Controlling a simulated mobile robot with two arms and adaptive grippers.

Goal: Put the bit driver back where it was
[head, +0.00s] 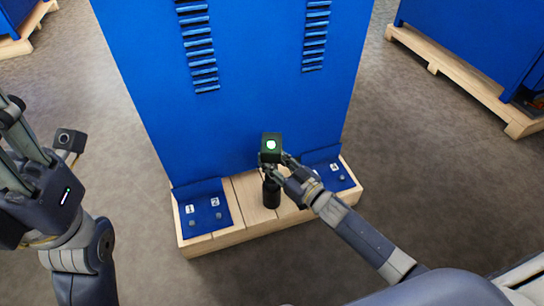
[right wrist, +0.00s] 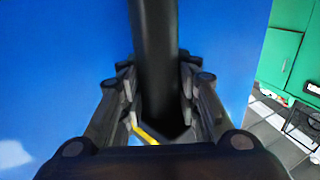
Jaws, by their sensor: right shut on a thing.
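The bit driver is a dark upright tool with a square block (head: 271,136) on top, which bears a bright round greenish-white spot. A black round body (head: 271,194) shows below it, over the pallet's middle boards. My right gripper (head: 273,166) is shut on the driver between block and body. In the right wrist view, the dark shaft of the bit driver (right wrist: 155,50) runs between the two fingers. Whether its lower end touches the boards is not clear. My left gripper (head: 18,155) is at the left edge, partly cut off, its fingers apart and empty.
A tall blue panel (head: 250,110) with two slotted columns stands behind, on a wooden pallet (head: 255,192). Blue mats with numbered labels and small knobs lie at left (head: 223,204) and right (head: 345,181). A green cabinet (right wrist: 278,55) shows in the right wrist view.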

